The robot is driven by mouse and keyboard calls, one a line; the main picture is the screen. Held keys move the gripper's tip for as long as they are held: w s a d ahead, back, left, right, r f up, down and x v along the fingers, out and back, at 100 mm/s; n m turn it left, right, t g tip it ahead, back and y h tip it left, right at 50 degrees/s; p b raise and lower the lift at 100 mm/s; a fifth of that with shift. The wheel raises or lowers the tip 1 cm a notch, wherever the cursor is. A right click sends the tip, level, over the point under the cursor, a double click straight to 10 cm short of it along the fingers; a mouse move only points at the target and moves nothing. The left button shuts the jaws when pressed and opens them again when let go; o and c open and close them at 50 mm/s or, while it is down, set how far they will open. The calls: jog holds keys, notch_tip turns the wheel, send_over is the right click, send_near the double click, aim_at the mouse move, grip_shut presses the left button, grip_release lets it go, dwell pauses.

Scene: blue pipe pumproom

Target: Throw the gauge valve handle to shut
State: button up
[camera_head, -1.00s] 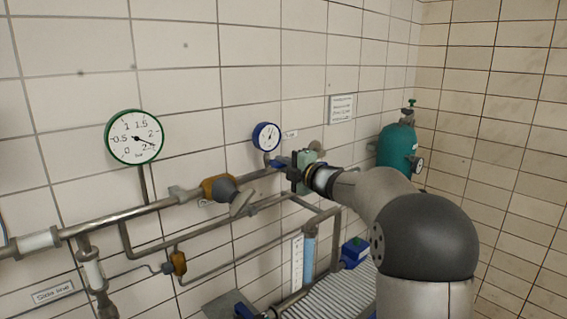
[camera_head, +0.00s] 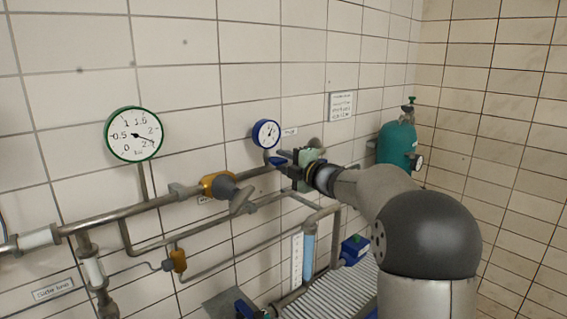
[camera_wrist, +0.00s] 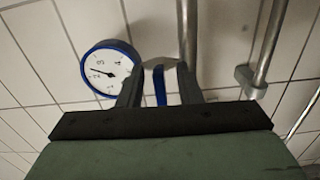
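The gauge valve handle is a blue lever (camera_head: 277,162) just under the small blue-rimmed gauge (camera_head: 266,133) on the wall pipe. In the wrist view the blue handle (camera_wrist: 159,85) stands between the two dark fingers of my gripper (camera_wrist: 159,84), with a visible gap on each side. The fingers are apart and I see no grip on the handle. The gauge (camera_wrist: 108,70) is left of the fingers in the wrist view. In the head view my gripper (camera_head: 284,160) is at the handle, partly covering the valve and pipe behind it.
A yellow-bodied valve with a grey handle (camera_head: 238,200) is on the same pipe to the left, below a green-rimmed gauge (camera_head: 133,135). A teal tank (camera_head: 397,146) stands right of my gripper. Lower pipes and a blue valve (camera_head: 354,250) lie below.

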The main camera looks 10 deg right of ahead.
jog(key=b+v, duration=0.5)
jog(key=v, duration=1.2)
jog(key=shift+a, duration=0.1)
jog(key=s+f+m+g+h, duration=0.3)
jog(key=s+f+m+h, duration=0.3)
jog(key=f+m, duration=0.35)
jog(key=s+f+m+g+h, duration=0.3)
jog(key=s+f+m+h, duration=0.25)
jog(key=f+m, duration=0.35)
jog(key=s+a+f+m+g+y, duration=0.1)
jog(key=s+a+f+g, duration=0.3)
jog(key=s, duration=0.6)
jog(key=s+a+f+m+g+y, duration=0.1)
jog(key=s+a+f+m+g, duration=0.3)
jog(key=s, duration=0.6)
notch_tip(320, 180, down, 3)
jog(key=shift+s+a+r+g, duration=0.1)
jog(key=shift+s+a+g, duration=0.3)
jog(key=shift+a, duration=0.6)
